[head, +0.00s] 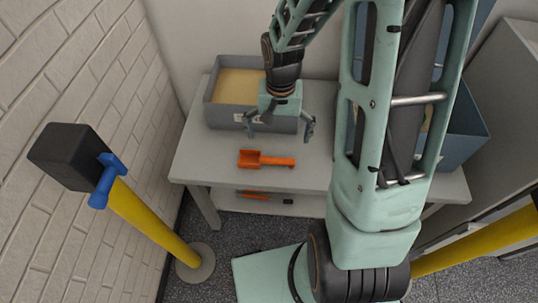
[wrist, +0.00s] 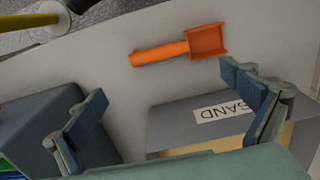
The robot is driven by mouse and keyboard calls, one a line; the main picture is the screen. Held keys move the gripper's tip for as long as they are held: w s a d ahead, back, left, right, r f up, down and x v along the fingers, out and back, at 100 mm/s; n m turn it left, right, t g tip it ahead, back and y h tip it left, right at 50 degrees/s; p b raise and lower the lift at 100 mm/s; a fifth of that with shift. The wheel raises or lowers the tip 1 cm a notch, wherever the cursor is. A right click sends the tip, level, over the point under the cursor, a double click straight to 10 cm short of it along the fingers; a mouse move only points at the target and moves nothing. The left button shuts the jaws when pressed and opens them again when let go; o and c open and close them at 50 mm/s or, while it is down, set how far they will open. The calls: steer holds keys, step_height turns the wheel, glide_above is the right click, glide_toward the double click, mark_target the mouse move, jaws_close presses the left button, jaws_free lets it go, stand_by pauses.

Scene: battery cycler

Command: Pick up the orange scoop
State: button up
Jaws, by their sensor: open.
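The orange scoop (head: 266,160) lies flat on the grey table (head: 215,160), near its front edge. In the head view its square pan is on the left and its handle points right. In the wrist view the scoop (wrist: 178,48) lies beyond the fingertips, with the pan at the right. My gripper (head: 281,132) is open and empty, above the table and behind the scoop. Its two fingers also show wide apart in the wrist view (wrist: 165,88). The scoop is fully visible and apart from the fingers.
A grey bin labelled SAND (head: 225,115) with tan contents stands behind my gripper. A blue-grey bin (head: 462,140) stands at the table's right, partly hidden by my arm. A yellow post (head: 150,220) stands at the left. The table around the scoop is clear.

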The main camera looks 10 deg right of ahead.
mark_target(277, 159)
step_height(277, 159, down, 10)
steer(key=shift+s+r+b, duration=0.1)
steer(key=shift+s+b, duration=0.05)
steer(key=shift+b, duration=1)
steer(key=c, duration=1.3)
